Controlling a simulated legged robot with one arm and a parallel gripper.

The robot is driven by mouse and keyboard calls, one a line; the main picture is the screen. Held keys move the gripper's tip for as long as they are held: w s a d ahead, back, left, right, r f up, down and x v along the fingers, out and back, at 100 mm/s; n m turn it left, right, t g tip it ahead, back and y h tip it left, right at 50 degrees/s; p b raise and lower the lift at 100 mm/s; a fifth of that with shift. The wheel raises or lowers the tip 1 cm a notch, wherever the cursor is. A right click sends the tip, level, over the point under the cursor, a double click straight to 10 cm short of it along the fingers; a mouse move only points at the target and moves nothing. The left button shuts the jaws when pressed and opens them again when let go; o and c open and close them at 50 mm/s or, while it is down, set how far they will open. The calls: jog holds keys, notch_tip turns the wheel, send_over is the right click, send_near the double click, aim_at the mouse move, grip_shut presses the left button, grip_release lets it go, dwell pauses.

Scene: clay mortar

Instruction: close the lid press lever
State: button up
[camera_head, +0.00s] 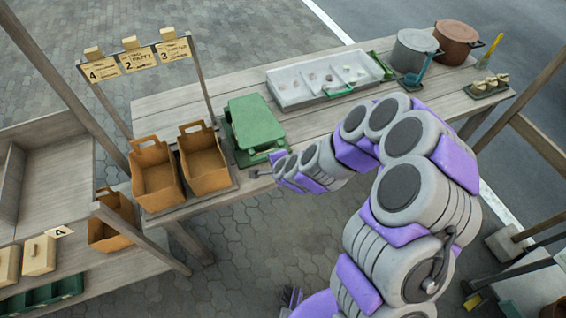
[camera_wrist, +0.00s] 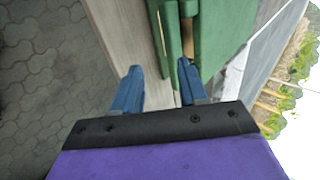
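The green lid press (camera_head: 254,124) stands on the wooden table beside two brown boxes. A short grey rod with a dark end (camera_head: 253,173) shows at its front edge by my arm's end; I cannot tell whether it is the lever. In the wrist view, a long green bar (camera_wrist: 170,28) and a wider green part (camera_wrist: 210,35) of the press lie ahead, with a small grey piece (camera_wrist: 188,8) between them. My gripper (camera_wrist: 158,65) has its two blue fingers apart, with nothing clearly held. The right fingertip is close to the green parts; contact is unclear. My arm hides the fingers in the head view.
Brown boxes (camera_head: 155,175) (camera_head: 203,160) stand left of the press. A white tray (camera_head: 325,80) with compartments lies behind and to the right, with pots (camera_head: 413,50) further right. A signboard (camera_head: 139,60) rises at the back left. Paving lies below the table's front edge.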

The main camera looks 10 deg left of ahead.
jog(key=p+v, duration=1.1)
jog(key=p, duration=1.1)
jog(key=shift+d+r, duration=0.25)
jog(key=shift+d, duration=0.1)
jog(key=shift+a, duration=0.1)
jog(key=shift+c, duration=0.4)
